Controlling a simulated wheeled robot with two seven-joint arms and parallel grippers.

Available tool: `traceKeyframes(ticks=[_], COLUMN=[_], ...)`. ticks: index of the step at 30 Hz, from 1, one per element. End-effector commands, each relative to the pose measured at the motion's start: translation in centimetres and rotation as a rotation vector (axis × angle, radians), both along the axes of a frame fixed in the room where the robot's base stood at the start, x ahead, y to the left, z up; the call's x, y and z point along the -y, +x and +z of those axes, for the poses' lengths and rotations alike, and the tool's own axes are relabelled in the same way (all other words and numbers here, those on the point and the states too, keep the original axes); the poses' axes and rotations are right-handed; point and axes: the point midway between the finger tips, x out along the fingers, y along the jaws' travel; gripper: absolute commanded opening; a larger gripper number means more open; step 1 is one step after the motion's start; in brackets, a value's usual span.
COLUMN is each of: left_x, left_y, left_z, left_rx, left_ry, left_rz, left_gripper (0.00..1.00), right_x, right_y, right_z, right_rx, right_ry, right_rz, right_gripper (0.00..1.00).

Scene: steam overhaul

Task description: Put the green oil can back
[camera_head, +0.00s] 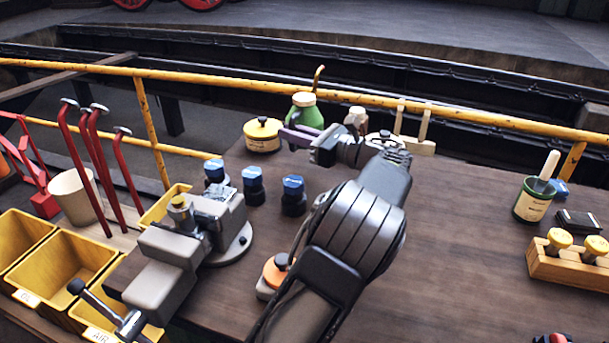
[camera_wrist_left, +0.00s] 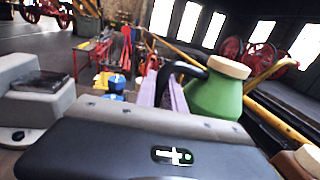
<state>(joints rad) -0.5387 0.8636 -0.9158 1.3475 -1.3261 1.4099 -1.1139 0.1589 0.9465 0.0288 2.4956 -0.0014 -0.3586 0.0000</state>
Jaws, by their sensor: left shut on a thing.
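The green oil can (camera_head: 304,113) has a cream cap and a thin brass spout. It is at the far edge of the bench and looks upright. My left gripper (camera_head: 291,134) reaches to its near side, and its purple fingers are shut on the can. In the left wrist view the green oil can (camera_wrist_left: 217,95) stands close past the fingers of my left gripper (camera_wrist_left: 168,92), with its dark handle at the fingers. The can's base is hidden, so I cannot tell whether it touches the bench. My right gripper is not in view.
A yellow tin (camera_head: 262,138) stands just left of the can. A cream-topped container (camera_head: 356,116) and a wooden rack (camera_head: 416,146) are to its right. Blue-capped bottles (camera_head: 253,186) and a vise (camera_head: 190,236) are nearer. The bench's right middle (camera_head: 460,225) is clear.

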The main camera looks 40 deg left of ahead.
Motion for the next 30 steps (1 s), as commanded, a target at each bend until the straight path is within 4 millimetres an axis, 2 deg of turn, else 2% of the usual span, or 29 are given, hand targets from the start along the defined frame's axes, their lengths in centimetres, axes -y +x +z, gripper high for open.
traceKeyframes(ticks=[10, 21, 30], left_x=[0.0, 0.0, 0.0], left_y=[0.0, 0.0, 0.0], left_z=[-0.1, -5.6, -6.0], left_rx=[0.001, 0.001, 0.003], left_ry=[0.002, 0.003, 0.002], left_rz=[0.000, 0.000, 0.000], left_gripper=[0.00, 0.00, 0.00], right_x=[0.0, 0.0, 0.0], right_y=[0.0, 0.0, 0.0], right_z=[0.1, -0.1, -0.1], right_rx=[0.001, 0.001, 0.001], right_ry=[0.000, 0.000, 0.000], right_rz=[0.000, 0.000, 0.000], right_gripper=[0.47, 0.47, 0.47])
